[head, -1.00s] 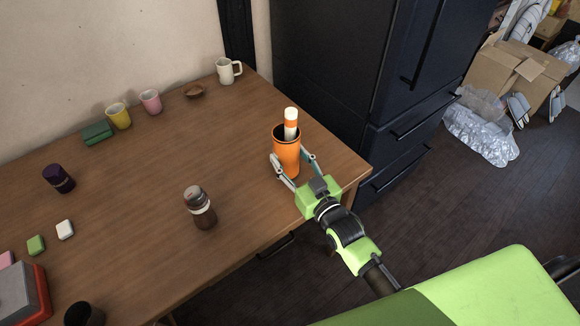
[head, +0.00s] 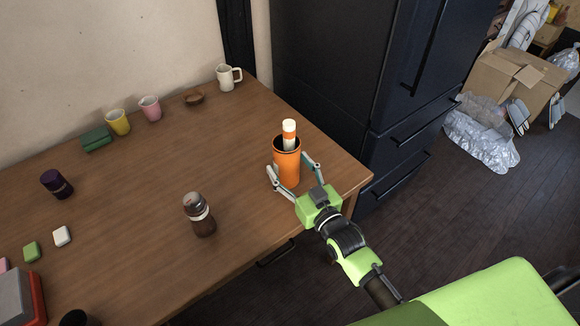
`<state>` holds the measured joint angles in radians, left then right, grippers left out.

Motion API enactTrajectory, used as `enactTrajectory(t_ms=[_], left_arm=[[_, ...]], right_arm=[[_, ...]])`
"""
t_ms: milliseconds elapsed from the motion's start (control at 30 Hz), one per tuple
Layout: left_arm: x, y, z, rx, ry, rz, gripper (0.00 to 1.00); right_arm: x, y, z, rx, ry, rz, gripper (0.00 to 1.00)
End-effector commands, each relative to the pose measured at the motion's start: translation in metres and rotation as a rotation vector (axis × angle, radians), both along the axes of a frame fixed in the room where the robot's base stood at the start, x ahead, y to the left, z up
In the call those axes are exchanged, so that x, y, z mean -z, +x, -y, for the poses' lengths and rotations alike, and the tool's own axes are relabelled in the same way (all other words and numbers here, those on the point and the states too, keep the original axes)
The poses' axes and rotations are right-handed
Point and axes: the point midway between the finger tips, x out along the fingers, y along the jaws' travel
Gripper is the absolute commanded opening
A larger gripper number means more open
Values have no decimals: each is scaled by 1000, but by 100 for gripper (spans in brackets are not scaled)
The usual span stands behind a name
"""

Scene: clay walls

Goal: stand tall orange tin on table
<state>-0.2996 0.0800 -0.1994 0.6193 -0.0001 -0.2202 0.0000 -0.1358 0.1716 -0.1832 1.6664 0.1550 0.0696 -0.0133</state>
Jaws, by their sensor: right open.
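The tall orange tin (head: 286,166) stands upright on the wooden table (head: 150,200) near its right end. A white and orange stick-like object (head: 289,133) pokes up out of its open top. My right gripper (head: 290,180) is open, with one finger on each side of the tin's lower part. I cannot tell whether the fingers touch it. My left gripper is not in view.
A brown bottle (head: 199,214) stands left of the tin. A white mug (head: 228,77), brown bowl (head: 194,97), pink cup (head: 150,108) and yellow cup (head: 118,122) line the back. A dark fridge (head: 335,60) stands beyond the table's right end.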

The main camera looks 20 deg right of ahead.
Motion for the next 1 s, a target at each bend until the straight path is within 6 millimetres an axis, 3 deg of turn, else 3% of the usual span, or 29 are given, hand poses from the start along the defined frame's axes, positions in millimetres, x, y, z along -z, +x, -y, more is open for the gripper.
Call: enactTrajectory(t_ms=[300, 500, 700, 1000], left_arm=[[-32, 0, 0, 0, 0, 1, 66], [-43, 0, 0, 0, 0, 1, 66], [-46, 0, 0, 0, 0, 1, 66], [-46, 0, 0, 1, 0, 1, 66]], right_arm=[[-2, -63, 13, 0, -2, -9, 64], [-1, -98, 20, 0, -1, -6, 64], [0, -115, 23, 0, -1, -3, 64], [1, -116, 23, 0, 0, -2, 64]])
